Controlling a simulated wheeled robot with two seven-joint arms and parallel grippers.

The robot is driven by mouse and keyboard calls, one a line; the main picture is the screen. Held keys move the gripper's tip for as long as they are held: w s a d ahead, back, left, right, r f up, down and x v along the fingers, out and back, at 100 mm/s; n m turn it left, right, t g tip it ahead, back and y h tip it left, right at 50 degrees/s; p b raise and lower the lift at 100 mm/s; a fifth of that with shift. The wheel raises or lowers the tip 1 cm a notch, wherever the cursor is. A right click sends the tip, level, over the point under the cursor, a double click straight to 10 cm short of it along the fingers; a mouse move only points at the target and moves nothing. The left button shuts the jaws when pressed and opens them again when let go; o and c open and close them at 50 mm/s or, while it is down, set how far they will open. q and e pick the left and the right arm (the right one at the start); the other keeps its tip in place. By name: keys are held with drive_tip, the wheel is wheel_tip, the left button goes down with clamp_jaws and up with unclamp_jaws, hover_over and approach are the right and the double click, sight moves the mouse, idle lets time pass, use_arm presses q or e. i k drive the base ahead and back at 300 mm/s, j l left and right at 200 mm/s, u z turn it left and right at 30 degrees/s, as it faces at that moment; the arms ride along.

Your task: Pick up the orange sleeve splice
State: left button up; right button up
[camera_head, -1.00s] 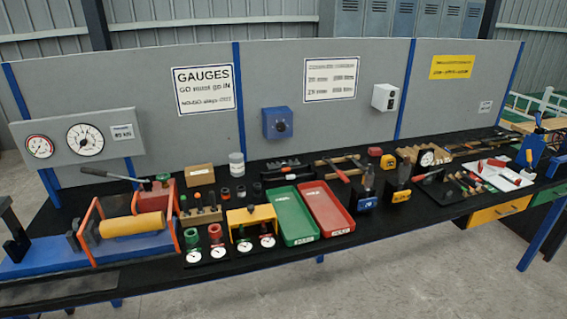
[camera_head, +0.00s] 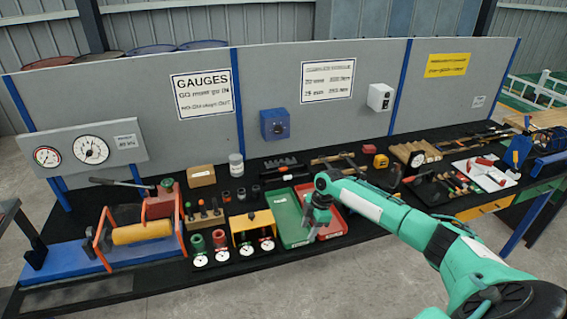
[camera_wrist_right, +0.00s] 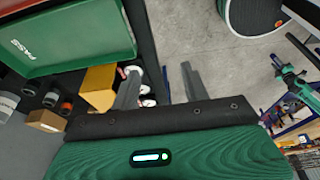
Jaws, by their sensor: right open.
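Several short dark sleeves stand in a row on the black bench top, between the cardboard box and the green tray. The one at the left end, with an orange-red band, looks like the orange sleeve splice (camera_head: 227,196). In the right wrist view it shows left of the fingers (camera_wrist_right: 67,107), small and partly crowded by its neighbours. My right gripper (camera_head: 314,232) hangs over the front of the green and red trays, to the right of the sleeve and apart from it. Its two fingers (camera_wrist_right: 160,88) are spread with nothing between them. My left gripper is out of view.
A yellow gauge stand (camera_head: 251,223) and a wooden block with handled tools (camera_head: 204,217) stand in front of the sleeves. The cardboard box (camera_head: 201,176) and a grey tin (camera_head: 236,165) are behind. The green tray (camera_head: 286,215) lies to the right.

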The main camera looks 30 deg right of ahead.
sight(304, 164)
drive_tip(key=i+l, duration=1.5)
drive_tip(key=l, duration=0.15)
